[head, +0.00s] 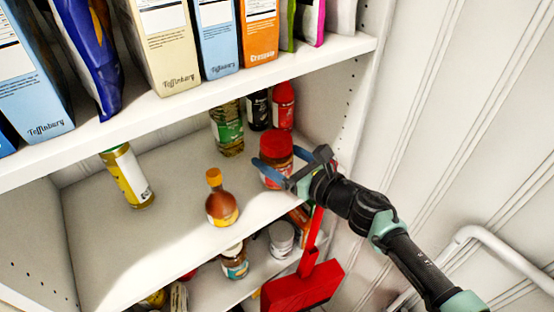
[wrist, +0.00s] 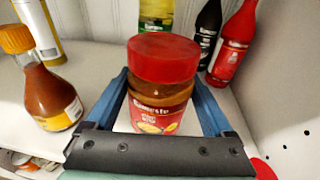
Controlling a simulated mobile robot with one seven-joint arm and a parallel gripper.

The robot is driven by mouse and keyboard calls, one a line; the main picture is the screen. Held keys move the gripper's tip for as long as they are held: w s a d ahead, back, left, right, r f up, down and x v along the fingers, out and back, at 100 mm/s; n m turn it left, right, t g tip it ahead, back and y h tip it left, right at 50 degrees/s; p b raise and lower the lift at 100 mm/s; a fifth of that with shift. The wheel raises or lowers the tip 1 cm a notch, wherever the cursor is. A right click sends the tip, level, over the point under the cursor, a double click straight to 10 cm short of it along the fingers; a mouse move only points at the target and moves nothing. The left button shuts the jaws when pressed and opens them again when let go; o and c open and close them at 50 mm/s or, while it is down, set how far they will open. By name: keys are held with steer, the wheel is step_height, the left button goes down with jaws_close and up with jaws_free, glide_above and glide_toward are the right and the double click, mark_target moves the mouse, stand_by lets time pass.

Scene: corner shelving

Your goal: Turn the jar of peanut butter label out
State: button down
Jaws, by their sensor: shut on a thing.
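The jar of peanut butter (head: 274,160) has a red lid, brown contents and a red label. It stands upright on the middle shelf (head: 175,235), near the right side. In the wrist view the jar (wrist: 160,85) sits between the two blue fingers, with its label's writing facing the wrist camera. My gripper (head: 282,162) is shut on the jar, one finger on each side. It also shows in the wrist view (wrist: 163,95). The jar's lower part is partly hidden by my gripper in the wrist view.
A brown sauce bottle with an orange cap (head: 221,200) stands left of the jar. An oil bottle (head: 228,128), a dark bottle (head: 258,110) and a red bottle (head: 283,106) stand behind it. A yellow-labelled container (head: 128,177) is farther left. The shelf above holds boxes.

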steer(key=shift+n+g+y+b, duration=0.8)
steer(key=shift+n+y+b, duration=0.15)
steer(key=shift+b, duration=1.55)
steer(key=shift+f+b, duration=0.3)
steer(key=shift+b, duration=0.2)
